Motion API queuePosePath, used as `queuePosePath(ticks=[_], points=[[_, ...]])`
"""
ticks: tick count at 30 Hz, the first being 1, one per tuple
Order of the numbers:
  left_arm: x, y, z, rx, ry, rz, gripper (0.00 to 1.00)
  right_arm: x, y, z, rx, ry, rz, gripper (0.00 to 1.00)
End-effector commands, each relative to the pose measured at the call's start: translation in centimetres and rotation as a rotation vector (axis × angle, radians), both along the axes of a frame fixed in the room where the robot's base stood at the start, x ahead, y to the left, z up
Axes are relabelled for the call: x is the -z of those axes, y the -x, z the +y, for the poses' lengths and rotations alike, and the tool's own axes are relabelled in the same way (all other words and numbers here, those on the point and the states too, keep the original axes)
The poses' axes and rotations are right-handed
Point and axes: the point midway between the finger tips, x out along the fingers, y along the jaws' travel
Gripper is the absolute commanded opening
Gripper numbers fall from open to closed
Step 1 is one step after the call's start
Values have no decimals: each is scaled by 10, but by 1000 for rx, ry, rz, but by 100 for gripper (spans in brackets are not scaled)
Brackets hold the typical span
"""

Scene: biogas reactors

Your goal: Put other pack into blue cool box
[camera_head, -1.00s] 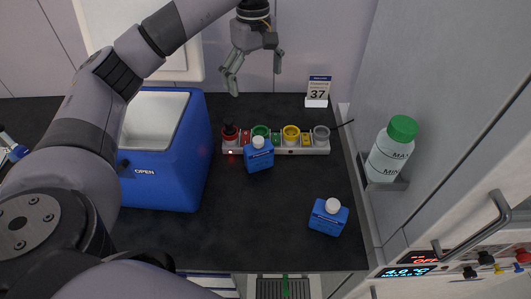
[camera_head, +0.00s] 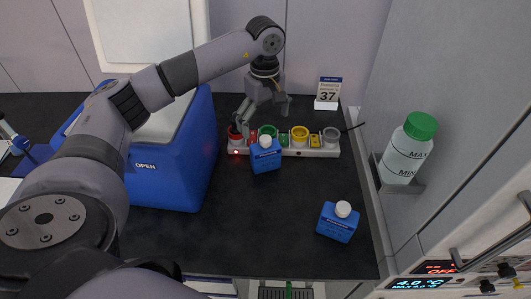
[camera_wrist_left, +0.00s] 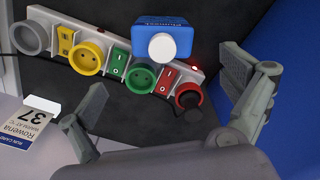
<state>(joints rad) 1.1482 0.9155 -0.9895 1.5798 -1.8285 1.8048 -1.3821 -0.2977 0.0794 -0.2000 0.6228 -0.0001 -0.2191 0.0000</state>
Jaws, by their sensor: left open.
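Two blue packs with white caps stand on the dark counter. One pack (camera_head: 266,157) is in front of the socket strip; it also shows in the left wrist view (camera_wrist_left: 168,42). The other pack (camera_head: 338,224) stands nearer the front right. The blue cool box (camera_head: 170,172), marked OPEN, stands at the left with its white inside partly hidden behind my left arm. My left gripper (camera_head: 263,112) is open and empty above the back of the socket strip, behind the first pack. Its open fingers also show in the left wrist view (camera_wrist_left: 165,105). My right gripper is not seen.
A socket strip (camera_head: 316,152) with coloured sockets and switches lies along the back, with a black plug in the red one. A card marked 37 (camera_head: 328,92) stands behind it. A green-capped bottle (camera_head: 404,158) hangs at the right wall. The counter's front middle is clear.

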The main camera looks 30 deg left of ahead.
Motion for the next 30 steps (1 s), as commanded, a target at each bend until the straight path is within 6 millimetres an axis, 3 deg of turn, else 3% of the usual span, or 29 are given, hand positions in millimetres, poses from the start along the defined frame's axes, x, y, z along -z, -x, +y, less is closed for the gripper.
queuePosePath(ticks=[4, 13, 21, 30], points=[[24, 1, 0, 0, 0, 3, 97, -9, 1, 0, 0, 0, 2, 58], [47, 3, -2, 1, 0, 3, 97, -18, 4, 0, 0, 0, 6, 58], [85, 7, -5, -1, 1, 1, 97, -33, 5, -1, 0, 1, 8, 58], [90, 7, -5, 0, 1, -1, 96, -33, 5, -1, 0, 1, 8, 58]])
